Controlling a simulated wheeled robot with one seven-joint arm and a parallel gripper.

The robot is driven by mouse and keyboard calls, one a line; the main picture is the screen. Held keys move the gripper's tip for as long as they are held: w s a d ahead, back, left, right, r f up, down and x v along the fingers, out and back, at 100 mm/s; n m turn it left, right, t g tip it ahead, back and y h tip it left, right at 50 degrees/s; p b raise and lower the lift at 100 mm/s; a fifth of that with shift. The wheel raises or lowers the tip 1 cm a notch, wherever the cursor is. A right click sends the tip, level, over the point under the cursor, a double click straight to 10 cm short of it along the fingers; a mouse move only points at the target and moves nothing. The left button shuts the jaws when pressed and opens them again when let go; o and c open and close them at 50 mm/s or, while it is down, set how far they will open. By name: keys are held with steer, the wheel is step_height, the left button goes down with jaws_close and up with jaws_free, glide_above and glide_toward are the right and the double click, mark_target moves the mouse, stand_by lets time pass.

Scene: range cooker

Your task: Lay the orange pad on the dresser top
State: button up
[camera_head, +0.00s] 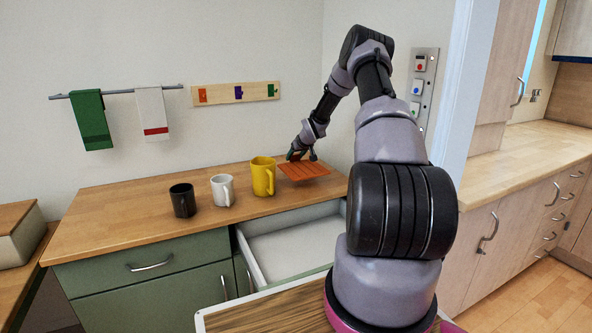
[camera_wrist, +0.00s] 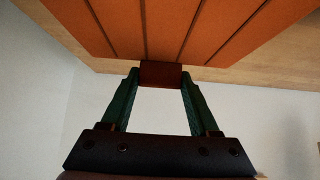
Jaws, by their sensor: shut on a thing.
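The orange pad (camera_head: 303,171) is a flat, grooved square at the right end of the wooden dresser top (camera_head: 130,218). My gripper (camera_head: 300,154) is at the pad's far edge, with the arm reaching over from the right. In the wrist view my gripper (camera_wrist: 160,76) has its green fingers shut on a dark red-brown tab at the edge of the orange pad (camera_wrist: 180,28). The pad looks roughly level and close over the wood. I cannot tell whether it touches the top.
A yellow mug (camera_head: 262,177), a white mug (camera_head: 222,190) and a black mug (camera_head: 183,201) stand in a row left of the pad. An empty drawer (camera_head: 295,249) is open below. A towel rail (camera_head: 117,92) and hook board (camera_head: 236,93) hang on the wall.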

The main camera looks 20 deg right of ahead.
mark_target(297, 163)
steer(key=shift+f, duration=2.4)
steer(key=shift+f, duration=0.1)
steer(key=o, duration=1.4)
steer(key=v, duration=1.1)
steer(key=shift+s+r, duration=0.2)
steer(key=shift+r, duration=0.1)
steer(key=s+a+r+m+g+h, duration=0.1)
steer(key=s+a+r, duration=0.4)
steer(key=r, duration=0.4)
steer(key=s+a+r, duration=0.3)
steer(key=s+r, duration=0.5)
steer(key=r, duration=0.1)
steer(key=s+a+r+m+g+h, duration=0.1)
steer(key=s+a+r, duration=0.3)
steer(key=s+r, duration=0.3)
steer(key=s+a+r+m+y, duration=0.1)
steer(key=s+a+r, duration=0.1)
steer(key=s, duration=0.6)
steer(key=s+a+r+y, duration=0.1)
steer(key=s+a+r, duration=0.1)
steer(key=s+a, duration=0.3)
steer(key=s+a+r+m+y, duration=0.1)
steer(key=s+a+r, duration=0.2)
steer(key=s, duration=0.9)
steer(key=shift+s+a+r+m+y, duration=0.1)
steer(key=shift+s+a+m+y, duration=0.2)
steer(key=shift+a+y, duration=0.15)
